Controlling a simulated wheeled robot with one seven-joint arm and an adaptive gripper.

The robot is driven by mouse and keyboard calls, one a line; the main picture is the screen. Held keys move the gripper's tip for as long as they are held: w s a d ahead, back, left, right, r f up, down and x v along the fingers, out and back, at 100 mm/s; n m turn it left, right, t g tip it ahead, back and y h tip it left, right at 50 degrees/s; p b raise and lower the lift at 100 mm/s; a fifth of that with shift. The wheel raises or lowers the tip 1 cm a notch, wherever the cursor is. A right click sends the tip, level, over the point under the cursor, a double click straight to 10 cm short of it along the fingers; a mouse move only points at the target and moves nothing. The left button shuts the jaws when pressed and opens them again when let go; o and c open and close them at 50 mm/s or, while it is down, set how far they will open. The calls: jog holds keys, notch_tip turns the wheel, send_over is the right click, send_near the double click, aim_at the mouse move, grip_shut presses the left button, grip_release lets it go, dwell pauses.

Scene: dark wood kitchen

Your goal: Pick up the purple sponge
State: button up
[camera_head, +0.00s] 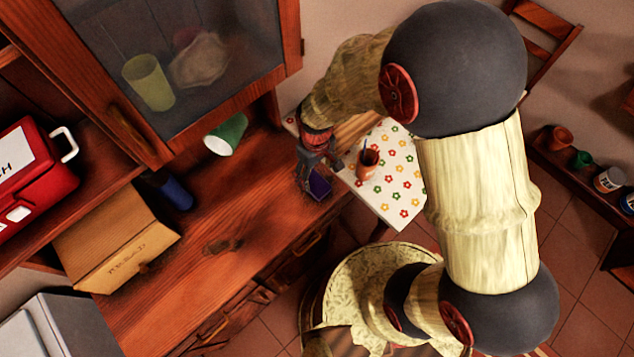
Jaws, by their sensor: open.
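The purple sponge (319,186) is a small dark purple block on the wooden counter (255,205), near its right end. My gripper (321,180) points down right over it, with its fingers open. Part of the sponge is hidden behind the gripper. I cannot tell whether the fingers touch the sponge.
A green cup (227,134) lies left of my gripper, and a blue can (172,190) is farther left. A bread box (120,240) and a red box (30,175) stand at the left. A flowered table (400,180) with an orange cup (368,163) is at the right.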

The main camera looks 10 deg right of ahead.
aim_at(315, 183)
notch_tip(315, 183, down, 6)
jog(key=shift+a+r+b, duration=0.1)
jog(key=shift+b, duration=0.45)
jog(key=shift+c, duration=1.3)
jog(key=c, duration=0.5)
